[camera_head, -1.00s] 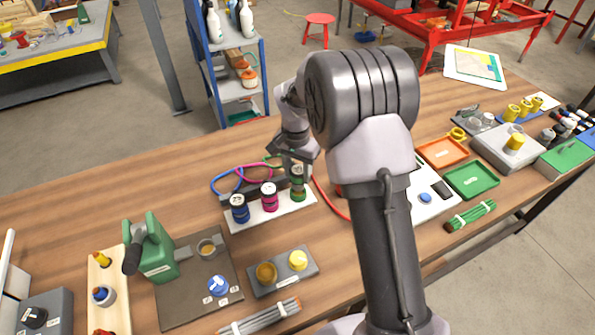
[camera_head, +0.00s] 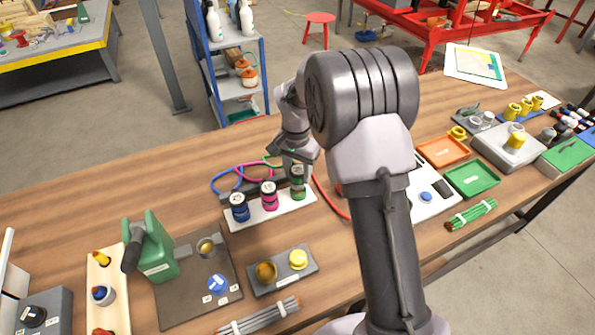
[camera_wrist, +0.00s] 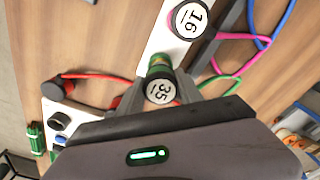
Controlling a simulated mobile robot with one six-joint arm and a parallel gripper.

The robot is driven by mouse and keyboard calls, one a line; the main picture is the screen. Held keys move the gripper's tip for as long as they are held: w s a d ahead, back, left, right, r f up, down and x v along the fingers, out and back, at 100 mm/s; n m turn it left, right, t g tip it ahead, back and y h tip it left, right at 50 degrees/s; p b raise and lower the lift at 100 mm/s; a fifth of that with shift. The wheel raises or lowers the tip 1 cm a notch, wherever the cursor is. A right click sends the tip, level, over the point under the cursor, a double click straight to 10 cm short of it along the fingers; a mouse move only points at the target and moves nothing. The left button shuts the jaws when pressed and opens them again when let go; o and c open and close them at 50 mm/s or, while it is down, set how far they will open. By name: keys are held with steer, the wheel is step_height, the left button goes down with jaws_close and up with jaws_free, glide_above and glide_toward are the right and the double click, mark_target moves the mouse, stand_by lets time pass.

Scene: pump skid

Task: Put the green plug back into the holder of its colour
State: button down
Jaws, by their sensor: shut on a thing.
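The green plug (camera_wrist: 160,77) has a white cap marked 35. My gripper (camera_wrist: 160,95) is shut on it, with one finger on each side. In the head view the green plug (camera_head: 297,188) stands about upright at the right end of the white holder strip (camera_head: 285,213), under my gripper (camera_head: 298,170). The wrist view shows it over the end of the white strip (camera_wrist: 165,40). I cannot tell how deep it sits, as its base is hidden. A magenta plug (camera_head: 268,195) and a blue plug (camera_head: 240,208) stand to its left on the strip.
Blue, magenta and green cables (camera_wrist: 240,72) loop behind the strip. A red cable (camera_head: 330,200) runs to the right. A grey block with yellow parts (camera_head: 283,272) lies in front, and a green device (camera_head: 155,250) stands front left. Bare wood lies between.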

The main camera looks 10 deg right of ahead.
steer(key=shift+f+b, duration=0.95)
steer(key=shift+f, duration=0.55)
steer(key=c, duration=0.7)
jaws_free()
step_height(320, 180, up, 18)
steer(key=p, duration=0.6)
steer(key=shift+s+a+f, duration=0.2)
steer(key=shift+s+a, duration=0.05)
